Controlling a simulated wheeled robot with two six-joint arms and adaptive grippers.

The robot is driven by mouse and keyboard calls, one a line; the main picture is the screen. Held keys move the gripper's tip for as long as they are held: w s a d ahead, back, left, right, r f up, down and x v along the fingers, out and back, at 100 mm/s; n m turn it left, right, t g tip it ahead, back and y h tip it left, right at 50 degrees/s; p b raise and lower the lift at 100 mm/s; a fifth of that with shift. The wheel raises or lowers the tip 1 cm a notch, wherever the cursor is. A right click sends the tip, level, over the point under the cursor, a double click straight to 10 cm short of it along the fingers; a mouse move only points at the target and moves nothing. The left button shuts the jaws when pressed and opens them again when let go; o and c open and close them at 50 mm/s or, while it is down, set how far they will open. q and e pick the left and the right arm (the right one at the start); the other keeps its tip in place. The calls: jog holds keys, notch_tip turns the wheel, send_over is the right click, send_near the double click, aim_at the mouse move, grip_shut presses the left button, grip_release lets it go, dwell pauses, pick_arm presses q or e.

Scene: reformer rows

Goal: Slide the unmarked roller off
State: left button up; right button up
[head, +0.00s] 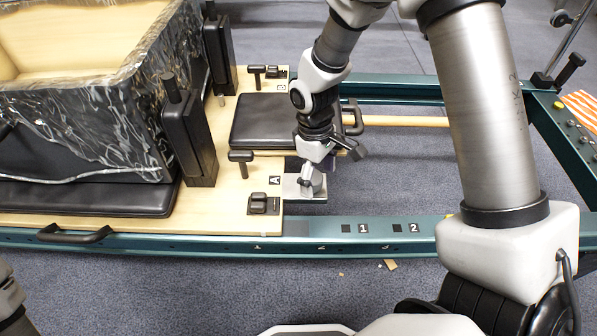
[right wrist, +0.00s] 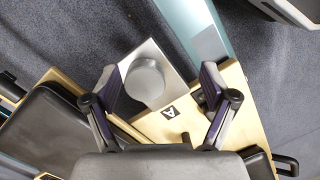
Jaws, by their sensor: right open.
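A plain grey roller (right wrist: 148,80) with a round top and no mark that I can see sits on a bright metal plate (right wrist: 157,55) beside the letter A (right wrist: 169,113) on the wooden carriage. In the head view the plate (head: 318,198) juts from the carriage's right edge, just inside the near rail, and the roller is mostly hidden by my gripper. My right gripper (head: 318,172) points down over it. In the right wrist view its open fingers (right wrist: 160,87) stand on either side of the roller, with gaps. I cannot tell how their height compares with the roller's.
The wooden carriage (head: 228,200) carries a black pad (head: 268,122), black shoulder posts, small T-handles and a crate (head: 80,130). The near green rail (head: 320,230) bears the numbers 1 and 2. A wooden bar (head: 405,121) runs across the frame. The floor shows inside the frame.

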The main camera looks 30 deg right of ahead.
aim_at(317, 180)
jog(key=shift+t, duration=0.9)
jog(key=w+r, duration=0.1)
jog(key=w+r+b, duration=0.1)
jog(key=w, duration=0.1)
jog(key=shift+w+d+r, duration=0.15)
jog(key=shift+d+r, duration=0.05)
jog(key=shift+r, duration=0.2)
notch_tip(317, 180, down, 7)
jog(key=b, duration=0.4)
jog(key=shift+f+b, duration=0.1)
jog(key=shift+b, duration=0.3)
pick_arm(q)
notch_tip(317, 180, down, 8)
jog(key=shift+w+r, duration=0.15)
jog(key=shift+r, duration=0.1)
pick_arm(e)
jog(key=c, duration=1.2)
pick_arm(q)
jog(key=shift+r, duration=0.1)
pick_arm(e)
jog(key=shift+c, duration=0.2)
